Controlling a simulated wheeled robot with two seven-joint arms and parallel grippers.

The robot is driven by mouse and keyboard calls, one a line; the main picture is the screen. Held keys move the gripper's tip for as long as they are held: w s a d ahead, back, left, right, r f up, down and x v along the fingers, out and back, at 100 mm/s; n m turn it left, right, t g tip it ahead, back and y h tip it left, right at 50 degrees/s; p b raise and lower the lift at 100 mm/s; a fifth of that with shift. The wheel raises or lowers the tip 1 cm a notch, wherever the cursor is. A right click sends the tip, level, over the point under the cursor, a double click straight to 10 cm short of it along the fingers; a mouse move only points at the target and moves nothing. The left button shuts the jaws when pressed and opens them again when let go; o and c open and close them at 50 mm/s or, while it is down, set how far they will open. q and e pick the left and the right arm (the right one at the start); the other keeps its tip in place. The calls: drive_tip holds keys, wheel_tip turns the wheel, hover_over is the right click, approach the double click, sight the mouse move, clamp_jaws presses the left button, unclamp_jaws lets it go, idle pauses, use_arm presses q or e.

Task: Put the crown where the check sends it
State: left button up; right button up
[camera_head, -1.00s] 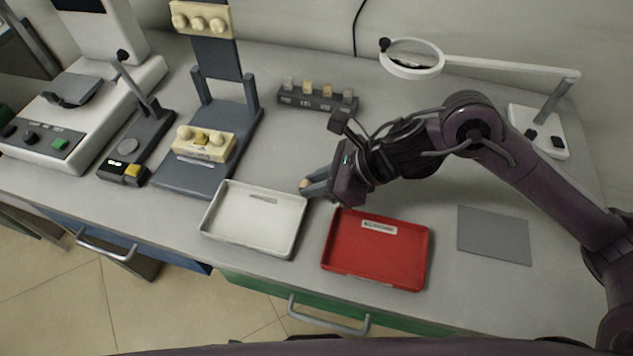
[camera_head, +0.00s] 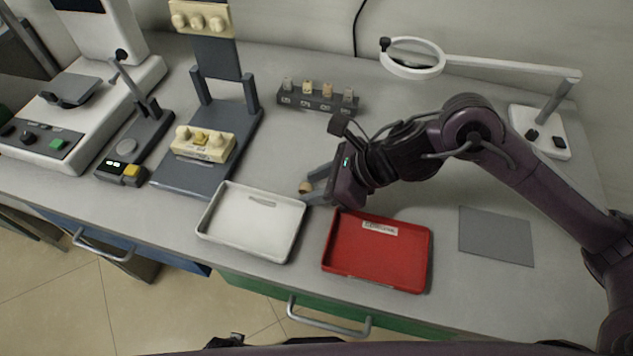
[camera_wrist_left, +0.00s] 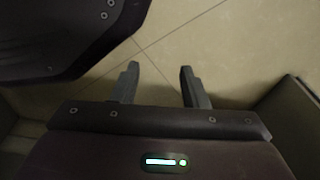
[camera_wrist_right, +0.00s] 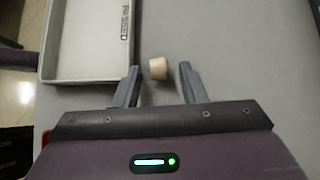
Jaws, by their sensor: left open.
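A small cream, tooth-like crown (camera_head: 305,187) is on or just above the grey bench behind the white tray; it also shows in the right wrist view (camera_wrist_right: 158,68). My right gripper (camera_head: 313,187) is open, its fingertips spread either side of the crown's near end, with gaps on both sides. The white tray (camera_head: 232,247), labelled PASSED in the right wrist view (camera_wrist_right: 88,77), is empty. The red tray (camera_head: 375,272) is empty; its label is too small to read surely. My left gripper (camera_wrist_left: 158,85) is open and empty above the floor.
A small rack (camera_head: 318,103) holds several tooth-like pieces. A dark stand (camera_head: 190,177) carries a cream dental model (camera_head: 203,145). A white machine (camera_head: 60,125) stands at left. A magnifier lamp (camera_head: 412,58) and grey mat (camera_head: 495,236) are at right.

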drive_tip(key=shift+r+p, duration=0.1)
drive_tip(key=shift+p, duration=0.5)
drive_tip(key=b+v, duration=0.1)
drive_tip(key=v, duration=0.6)
drive_tip(key=shift+w, duration=0.1)
use_arm(q)
drive_tip(key=shift+s+a+f, duration=0.15)
drive_tip(key=shift+s+a, duration=0.15)
drive_tip(key=shift+s, duration=0.1)
use_arm(e)
drive_tip(key=shift+d+r, duration=0.2)
drive_tip(key=shift+d, duration=0.1)
